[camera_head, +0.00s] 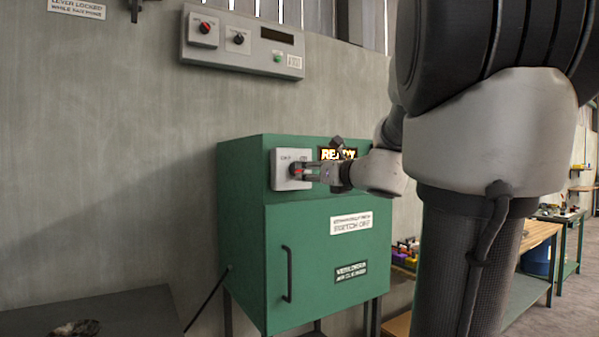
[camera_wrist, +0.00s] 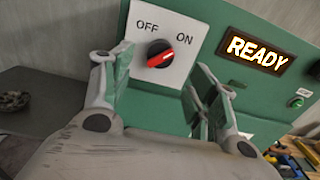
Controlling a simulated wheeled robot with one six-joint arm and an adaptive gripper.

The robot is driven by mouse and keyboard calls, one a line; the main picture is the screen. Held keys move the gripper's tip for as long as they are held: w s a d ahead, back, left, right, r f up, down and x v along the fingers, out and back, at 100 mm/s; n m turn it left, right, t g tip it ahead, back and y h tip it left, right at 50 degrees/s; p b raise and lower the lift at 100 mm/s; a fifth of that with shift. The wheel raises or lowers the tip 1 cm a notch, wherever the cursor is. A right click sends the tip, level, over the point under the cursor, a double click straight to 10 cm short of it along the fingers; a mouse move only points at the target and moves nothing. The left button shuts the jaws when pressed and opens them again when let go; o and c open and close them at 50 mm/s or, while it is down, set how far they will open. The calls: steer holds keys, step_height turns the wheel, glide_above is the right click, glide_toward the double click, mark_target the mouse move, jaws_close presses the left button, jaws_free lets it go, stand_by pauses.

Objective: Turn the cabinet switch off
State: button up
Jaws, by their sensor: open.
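The green cabinet (camera_head: 325,240) stands against the wall, with a white switch plate on its upper front. The switch (camera_wrist: 160,54) is a black round knob with a red pointer; in the wrist view the plate reads OFF at left and ON at right, and the pointer slants up to the right, toward ON. My gripper (camera_head: 308,172) is in front of the plate; in the wrist view its open fingers (camera_wrist: 160,80) stand left and right of the knob, with nothing between them. Whether they touch the knob cannot be told. In the head view the gripper partly covers the knob.
A lit READY display (camera_wrist: 256,50) is right of the switch, with a small green knob (camera_wrist: 297,101) below it. A grey control box (camera_head: 243,43) hangs on the wall above. A dark table (camera_head: 110,312) stands at lower left. My arm fills the right side of the head view.

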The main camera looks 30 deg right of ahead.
steer(key=w, duration=0.6)
steer(key=shift+w, duration=0.3)
steer(key=shift+c, duration=0.4)
steer(key=shift+f, duration=0.1)
steer(key=c, duration=0.9)
